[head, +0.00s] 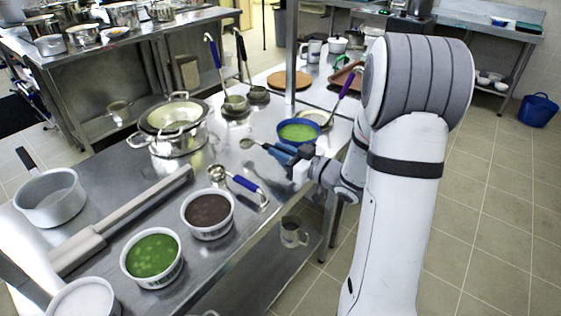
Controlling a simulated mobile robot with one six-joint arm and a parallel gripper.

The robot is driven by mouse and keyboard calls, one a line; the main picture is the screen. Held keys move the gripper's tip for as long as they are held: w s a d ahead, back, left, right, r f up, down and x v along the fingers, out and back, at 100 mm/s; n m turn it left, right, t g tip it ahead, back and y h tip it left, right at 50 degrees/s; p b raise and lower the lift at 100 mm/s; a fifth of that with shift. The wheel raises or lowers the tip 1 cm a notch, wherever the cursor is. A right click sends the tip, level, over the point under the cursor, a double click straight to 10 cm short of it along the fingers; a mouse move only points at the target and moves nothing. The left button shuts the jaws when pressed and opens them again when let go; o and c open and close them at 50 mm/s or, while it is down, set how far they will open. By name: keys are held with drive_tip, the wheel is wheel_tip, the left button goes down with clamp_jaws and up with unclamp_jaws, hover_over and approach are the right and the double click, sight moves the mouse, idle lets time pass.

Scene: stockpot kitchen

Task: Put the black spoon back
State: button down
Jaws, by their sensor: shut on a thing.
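My gripper (284,153) is shut on a spoon, which I take to be the black spoon. Its small metal bowl (247,143) points left, over the steel table (170,200). The gripper is just in front of a blue bowl of green soup (298,142). The spoon seems to be held above the tabletop, but I cannot tell how high.
A ladle with a blue handle (248,187) lies in front of the gripper. Bowls of brown (208,212) and green soup (152,257) stand at the front. A stockpot (170,147) is left. Two ladles (235,102) (257,94) and a round board (289,81) are behind.

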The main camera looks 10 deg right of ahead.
drive_tip(key=shift+f+b, duration=0.3)
drive_tip(key=shift+f, duration=1.3)
drive_tip(key=c, duration=1.3)
unclamp_jaws()
drive_tip(key=shift+c, duration=0.2)
drive_tip(key=shift+r, duration=0.1)
